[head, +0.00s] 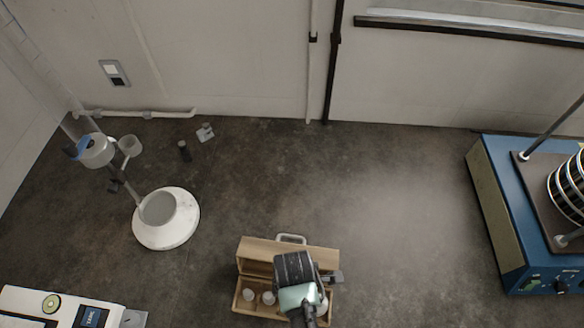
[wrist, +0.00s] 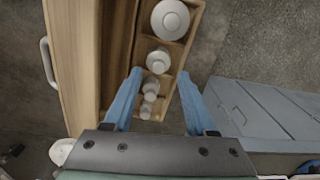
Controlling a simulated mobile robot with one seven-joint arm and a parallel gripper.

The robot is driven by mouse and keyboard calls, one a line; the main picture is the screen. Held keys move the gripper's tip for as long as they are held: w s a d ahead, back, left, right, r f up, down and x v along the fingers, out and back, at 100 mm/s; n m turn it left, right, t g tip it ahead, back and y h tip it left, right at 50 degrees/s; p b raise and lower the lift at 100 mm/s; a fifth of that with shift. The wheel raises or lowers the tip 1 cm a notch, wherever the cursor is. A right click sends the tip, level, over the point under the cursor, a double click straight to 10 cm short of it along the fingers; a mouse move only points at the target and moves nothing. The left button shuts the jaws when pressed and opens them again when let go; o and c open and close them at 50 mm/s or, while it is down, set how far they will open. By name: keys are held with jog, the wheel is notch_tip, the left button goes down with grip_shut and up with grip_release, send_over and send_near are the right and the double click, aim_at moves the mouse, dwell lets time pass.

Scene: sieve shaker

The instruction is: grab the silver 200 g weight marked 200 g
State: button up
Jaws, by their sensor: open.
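Several silver weights stand in a row in an open wooden box (head: 285,250), sized from large to small. In the wrist view the box (wrist: 75,60) holds the largest weight (wrist: 170,20) at the top, a middle-sized weight (wrist: 158,61) below it, and smaller ones (wrist: 149,90) further down. No marking is readable, so I cannot tell which one is the 200 g weight. My gripper (wrist: 160,73) is open above the row, its blue fingers on either side of it, with nothing held. In the head view my arm hides part of the box; two weights (head: 268,298) show left of it.
A blue sieve shaker (head: 500,220) stands at the right. A white round base (head: 165,218) with a clear tube and stand is at the left. A balance (head: 60,308) is at the lower left. The dark bench between box and shaker is clear.

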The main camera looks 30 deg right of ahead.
jog(key=shift+w+f+p, duration=0.1)
jog(key=shift+f+p, duration=0.3)
jog(key=shift+f, duration=2.6)
grip_shut()
